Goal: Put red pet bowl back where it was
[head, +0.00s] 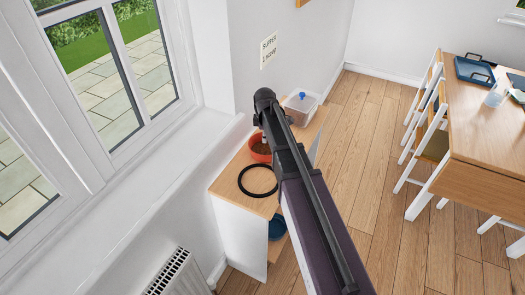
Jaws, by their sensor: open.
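The red pet bowl (261,151) stands upright on the wooden top of a low white cabinet (232,178), with brown food in it. My arm hides its right side. A black ring (258,181) lies flat on the cabinet top, in front of the bowl and apart from it. The dark end of my arm, with my gripper (259,119), is just above and behind the bowl in the picture. The gripper is open; its fingers are mostly hidden, and I cannot tell whether they touch the bowl.
A clear container (300,107) with a blue item stands at the cabinet's far end. A blue bowl (277,228) sits on the lower shelf. A note (269,48) reading "SUPPER 1 SCOOP" hangs on the wall. The window sill and radiator (180,275) are left, table (490,140) and chairs right.

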